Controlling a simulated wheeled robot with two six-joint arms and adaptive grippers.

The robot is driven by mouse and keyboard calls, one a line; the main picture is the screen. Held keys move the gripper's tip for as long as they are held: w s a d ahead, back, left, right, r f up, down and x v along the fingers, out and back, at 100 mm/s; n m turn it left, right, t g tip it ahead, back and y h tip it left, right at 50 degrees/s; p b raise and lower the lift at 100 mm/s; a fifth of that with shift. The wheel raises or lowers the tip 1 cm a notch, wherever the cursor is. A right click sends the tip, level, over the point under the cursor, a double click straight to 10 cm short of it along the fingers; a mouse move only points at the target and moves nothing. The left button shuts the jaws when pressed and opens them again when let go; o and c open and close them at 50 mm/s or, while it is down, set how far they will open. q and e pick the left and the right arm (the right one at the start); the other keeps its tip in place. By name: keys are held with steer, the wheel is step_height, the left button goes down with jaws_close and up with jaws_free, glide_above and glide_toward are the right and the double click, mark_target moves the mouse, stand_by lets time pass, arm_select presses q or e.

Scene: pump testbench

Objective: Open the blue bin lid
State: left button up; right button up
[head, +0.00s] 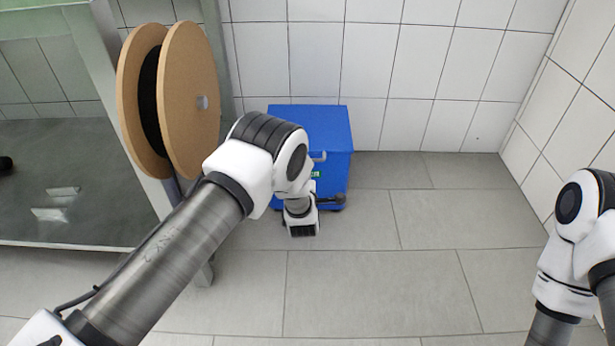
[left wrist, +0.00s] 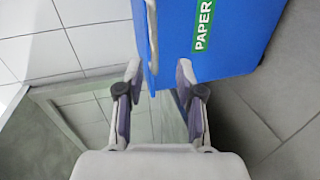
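The blue bin (head: 337,172) stands on the floor against the tiled wall, and its lid (head: 315,116) is closed. A light grey handle (head: 319,157) is on its front, partly hidden by my left arm. In the left wrist view, the bin (left wrist: 228,40) has a green PAPER label, and the grey handle (left wrist: 152,35) lies just beyond the fingertips. My left gripper (left wrist: 160,72) is open and empty, its two fingers apart in front of the bin. My left wrist covers part of the bin front in the head view. My right gripper is out of view.
A large wooden cable reel (head: 190,100) stands left of the bin, beside a frame with a glass panel (head: 75,180). A tiled wall (head: 430,60) is behind the bin. The floor (head: 420,240) to the right and in front is clear.

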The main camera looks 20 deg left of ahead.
arm_select(q)
steer(key=shift+n, duration=0.4)
steer(key=b+x, duration=0.1)
steer(key=x, duration=0.2)
steer(key=b+x, duration=0.2)
steer(key=x, duration=0.1)
steer(key=b+x, duration=0.2)
steer(key=shift+w+d+r, duration=0.1)
steer(key=shift+w+r, duration=0.1)
steer(key=shift+w, duration=0.3)
steer(key=shift+r, duration=0.1)
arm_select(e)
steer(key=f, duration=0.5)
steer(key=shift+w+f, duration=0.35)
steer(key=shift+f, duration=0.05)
arm_select(q)
jaws_close()
